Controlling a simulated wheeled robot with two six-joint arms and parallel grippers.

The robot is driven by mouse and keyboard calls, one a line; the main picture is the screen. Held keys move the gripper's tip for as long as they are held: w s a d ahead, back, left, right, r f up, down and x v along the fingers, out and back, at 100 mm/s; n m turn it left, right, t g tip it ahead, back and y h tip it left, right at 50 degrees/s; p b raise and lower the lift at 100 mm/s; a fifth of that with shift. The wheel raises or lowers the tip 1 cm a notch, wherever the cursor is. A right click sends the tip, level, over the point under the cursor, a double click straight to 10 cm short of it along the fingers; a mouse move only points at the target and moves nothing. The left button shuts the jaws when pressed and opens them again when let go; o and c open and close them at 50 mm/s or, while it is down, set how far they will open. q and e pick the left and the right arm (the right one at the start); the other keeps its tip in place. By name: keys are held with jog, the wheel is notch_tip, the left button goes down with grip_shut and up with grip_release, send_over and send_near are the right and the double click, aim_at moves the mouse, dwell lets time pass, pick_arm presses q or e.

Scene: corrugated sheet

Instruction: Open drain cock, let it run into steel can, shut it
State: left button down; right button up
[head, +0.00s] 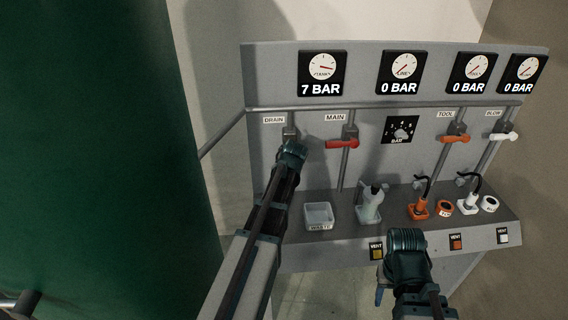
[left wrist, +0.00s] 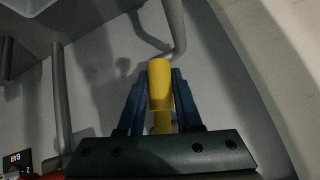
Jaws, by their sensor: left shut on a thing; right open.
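The drain cock (head: 290,132) is under the DRAIN label at the left of the grey panel. My left gripper (head: 292,152) is at it and hides its handle in the head view. In the left wrist view the yellow handle (left wrist: 160,88) stands between the two blue fingers, which are shut on it. A white, open WASTE tray (head: 319,214) sits on the ledge below the cock, right of my left arm. I cannot make out a steel can. My right gripper (head: 404,243) is open in front of the ledge, away from the cock.
The tank gauge (head: 322,70) reads 7 BAR; the other gauges read 0 BAR. A red MAIN lever (head: 342,144) is close right of the drain. A large green tank (head: 100,150) fills the left.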

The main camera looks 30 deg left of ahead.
dwell(0.4)
pick_arm(q)
jog(key=c, duration=0.6)
grip_release()
jog(key=p+v, duration=1)
jog(key=v, duration=0.3)
jog(key=shift+s+d+r, duration=0.2)
jog(key=shift+s+r, duration=0.05)
